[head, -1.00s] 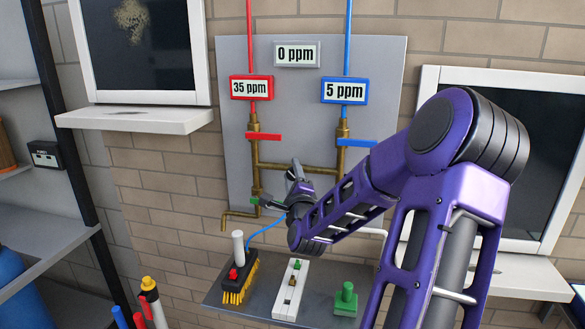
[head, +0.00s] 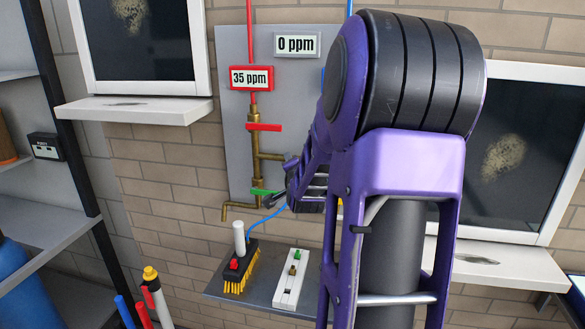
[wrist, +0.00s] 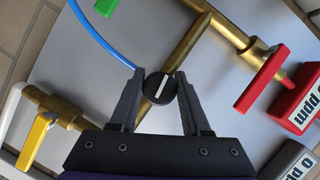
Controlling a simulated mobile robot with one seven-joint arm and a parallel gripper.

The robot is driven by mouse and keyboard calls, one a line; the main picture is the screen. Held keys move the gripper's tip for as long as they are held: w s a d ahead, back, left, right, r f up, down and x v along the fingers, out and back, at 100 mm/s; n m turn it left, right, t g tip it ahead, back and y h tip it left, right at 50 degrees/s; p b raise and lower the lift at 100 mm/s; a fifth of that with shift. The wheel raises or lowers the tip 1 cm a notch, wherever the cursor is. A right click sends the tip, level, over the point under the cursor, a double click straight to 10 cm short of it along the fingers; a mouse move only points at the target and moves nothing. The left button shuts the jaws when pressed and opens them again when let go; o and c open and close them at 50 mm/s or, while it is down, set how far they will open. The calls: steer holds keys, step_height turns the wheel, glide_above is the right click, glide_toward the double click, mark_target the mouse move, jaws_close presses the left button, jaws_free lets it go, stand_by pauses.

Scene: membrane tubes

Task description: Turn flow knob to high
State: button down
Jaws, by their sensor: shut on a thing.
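The flow knob (wrist: 161,88) is a round black dial with a white line across its face. In the wrist view it sits between my gripper's two fingertips (wrist: 159,77), in front of the grey panel and beside a brass pipe. My gripper is shut on the knob, with one finger at each side. The white line runs nearly up and down in that view, leaning slightly right at its top. In the head view my gripper (head: 276,198) is by the lower pipes, and my arm hides the knob. No high or low marks are readable.
A red lever (head: 263,127) and a green lever (head: 263,192) are on the left pipe; a yellow handle (wrist: 42,132) shows in the wrist view. A blue tube (wrist: 100,38) runs close by. The displays read 35 ppm (head: 252,78) and 0 ppm (head: 297,44). A shelf (head: 262,284) stands below.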

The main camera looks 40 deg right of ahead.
steer(key=shift+w+r+n+g+b, duration=0.1)
steer(key=shift+n+g+b, duration=0.4)
steer(key=shift+n, duration=0.6)
steer(key=shift+a+r+n+g+h, duration=0.1)
steer(key=shift+n+g+h, duration=0.2)
steer(key=shift+n, duration=0.3)
steer(key=n+g+p, duration=0.1)
steer(key=p, duration=0.1)
steer(key=shift+n+p, duration=0.3)
steer(key=shift+n, duration=0.1)
steer(key=shift+n+g+h+p, duration=0.6)
steer(key=shift+n+g+p, duration=0.1)
steer(key=shift+n+p, duration=0.3)
steer(key=shift+d+f, duration=0.2)
steer(key=shift+c, duration=1.9)
jaws_free()
steer(key=shift+s, duration=0.2)
